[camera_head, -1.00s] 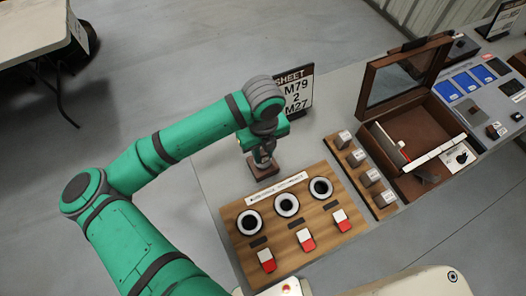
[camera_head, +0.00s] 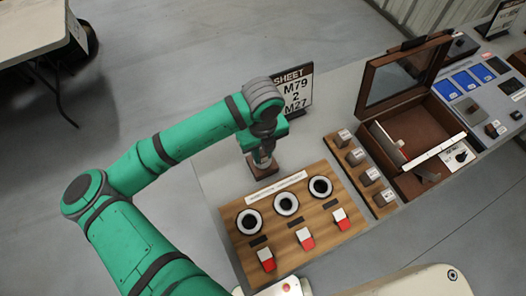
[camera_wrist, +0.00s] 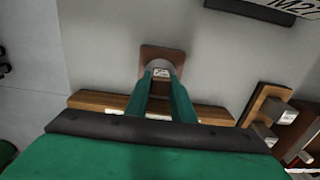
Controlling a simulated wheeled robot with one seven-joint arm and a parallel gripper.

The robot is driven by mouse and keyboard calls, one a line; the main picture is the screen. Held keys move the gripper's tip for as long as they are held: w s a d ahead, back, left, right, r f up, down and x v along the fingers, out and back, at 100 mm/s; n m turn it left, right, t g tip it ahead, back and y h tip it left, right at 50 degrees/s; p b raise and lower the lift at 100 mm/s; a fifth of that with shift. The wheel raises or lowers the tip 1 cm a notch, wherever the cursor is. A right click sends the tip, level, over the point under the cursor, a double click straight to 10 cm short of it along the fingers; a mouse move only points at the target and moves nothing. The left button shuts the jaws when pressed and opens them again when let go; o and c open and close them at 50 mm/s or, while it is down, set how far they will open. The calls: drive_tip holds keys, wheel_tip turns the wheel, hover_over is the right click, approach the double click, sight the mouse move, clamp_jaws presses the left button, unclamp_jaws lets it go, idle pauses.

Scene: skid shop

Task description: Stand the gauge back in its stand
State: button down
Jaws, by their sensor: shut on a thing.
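My gripper (camera_head: 262,154) is at the back left of the bench, pointing down. In the wrist view my gripper (camera_wrist: 162,84) has its two green fingers shut on the gauge (camera_wrist: 160,69), a light grey round piece with a small label. The gauge (camera_head: 262,163) also shows as a small pale piece under the fingers in the head view. The stand (camera_head: 262,173) is a small brown block directly below it, also seen in the wrist view (camera_wrist: 151,52). The fingers hide much of the gauge. I cannot tell whether it is seated in the stand or just above it.
A wooden panel (camera_head: 270,226) with round dials and red-white switches lies in front of the stand. A black-framed sign (camera_head: 297,92) stands behind. To the right are a rack of small blocks (camera_head: 357,157), an open brown case (camera_head: 421,190) and a grey console (camera_head: 492,105).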

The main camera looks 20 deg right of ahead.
drive_tip(key=shift+f, duration=0.35)
drive_tip(key=c, duration=1)
unclamp_jaws()
drive_tip(key=shift+c, duration=0.2)
drive_tip(key=shift+r, duration=0.1)
drive_tip(key=shift+r, duration=4.4)
